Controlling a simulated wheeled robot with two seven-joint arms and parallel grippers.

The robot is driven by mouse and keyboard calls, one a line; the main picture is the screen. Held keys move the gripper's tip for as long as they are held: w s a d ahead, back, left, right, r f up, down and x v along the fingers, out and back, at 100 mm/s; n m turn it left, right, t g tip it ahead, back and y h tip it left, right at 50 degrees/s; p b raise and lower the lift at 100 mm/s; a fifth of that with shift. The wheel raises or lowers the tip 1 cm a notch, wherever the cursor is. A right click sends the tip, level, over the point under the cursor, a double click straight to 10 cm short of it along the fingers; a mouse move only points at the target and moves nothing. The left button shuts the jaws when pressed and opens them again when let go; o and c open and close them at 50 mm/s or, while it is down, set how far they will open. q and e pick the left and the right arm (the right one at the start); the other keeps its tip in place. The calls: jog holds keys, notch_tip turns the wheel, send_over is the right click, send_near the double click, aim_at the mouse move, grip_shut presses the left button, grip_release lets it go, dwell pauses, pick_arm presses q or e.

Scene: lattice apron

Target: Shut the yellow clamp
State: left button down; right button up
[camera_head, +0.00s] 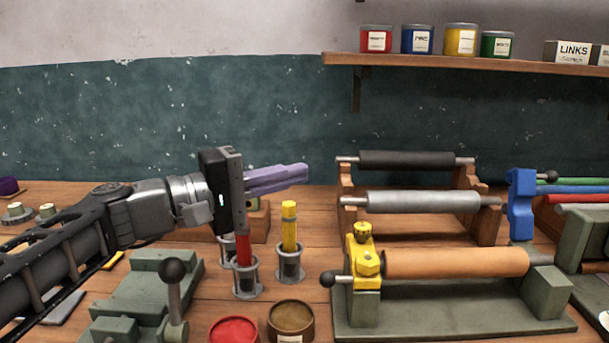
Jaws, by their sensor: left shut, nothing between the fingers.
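The yellow clamp (367,264) sits at the left end of an orange-brown roller (455,262) on a green base. A short lever with a black ball knob (327,279) sticks out from the clamp's left side. A yellow knob-like part stands on its top. I cannot tell from this view how far the clamp is closed. My left gripper (304,173), with purple fingers, is shut and empty. It is above and to the left of the clamp, apart from it, and points right. My right gripper is not in view.
A yellow stick (289,226) and a red stick (243,252) stand in metal holders below my left gripper. Open red (234,330) and brown (291,321) tins are at the front. A rack with black and silver rollers stands behind. A blue clamp (521,204) is at right.

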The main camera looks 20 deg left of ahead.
pick_arm(q)
jog(key=s+a+f, duration=0.1)
jog(key=a+f, duration=0.3)
jog(key=a, duration=0.2)
jog(key=shift+s+b, duration=0.2)
jog(key=shift+b, duration=0.1)
